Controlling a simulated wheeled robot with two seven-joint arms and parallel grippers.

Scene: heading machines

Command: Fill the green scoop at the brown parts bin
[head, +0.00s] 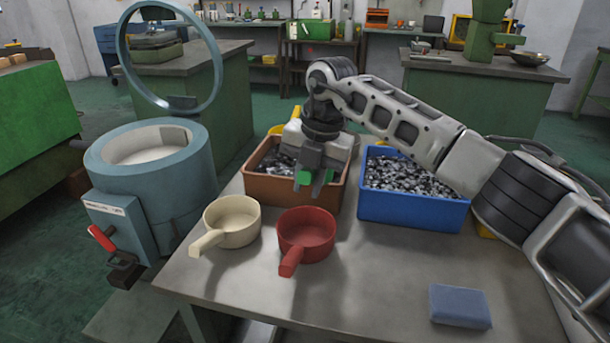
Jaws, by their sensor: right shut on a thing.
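The brown parts bin (262,188) stands on the metal table and holds grey metal parts. My right gripper (314,182) points down over the right part of this bin, near its front wall. It is shut on the green scoop (303,178), of which only a small green piece shows between the fingers. The rest of the scoop is hidden behind the gripper, so I cannot tell whether it touches the parts or holds any. My left gripper is out of view.
A blue bin (400,209) full of parts stands right of the brown one. A cream scoop (232,218) and a red scoop (305,233) sit in front. A blue block (459,306) lies front right. A round blue-grey machine (152,165) with raised ring lid stands left.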

